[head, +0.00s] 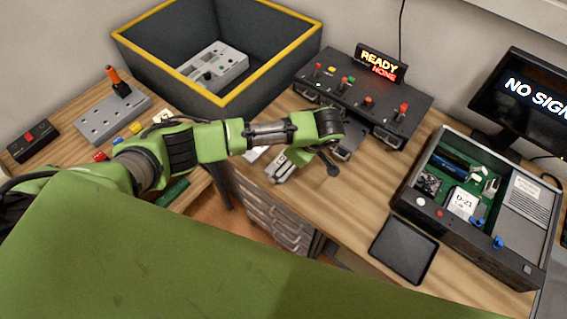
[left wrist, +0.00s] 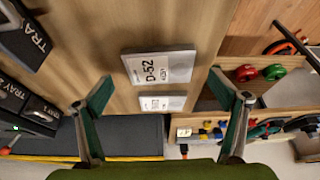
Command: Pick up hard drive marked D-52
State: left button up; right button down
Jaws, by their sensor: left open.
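The hard drive marked D-52 (left wrist: 160,67) lies flat with its label up on the wooden desk, in the left wrist view. A second light drive (left wrist: 162,102) lies close beside it, its label too small to read. My left gripper (left wrist: 161,80) is open, with one finger on each side in that view and nothing held. In the head view my left gripper (head: 308,167) hangs over the desk near its front edge. The gripper hides much of the desk there, and I cannot read D-52 in that view. My right gripper is not in view.
An open case (head: 408,200) on the right holds a drive marked D-21 (head: 463,205). A black tablet (head: 404,249) lies in front of it. A control box (head: 370,95) with a READY sign stands behind my gripper. A dark yellow-rimmed bin (head: 150,65) stands at the back left.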

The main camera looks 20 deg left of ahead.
pick_arm(q)
jog(key=shift+x, duration=1.1)
jog(key=c, duration=1.4)
jog(key=shift+o, duration=0.2)
jog(key=shift+r, duration=0.1)
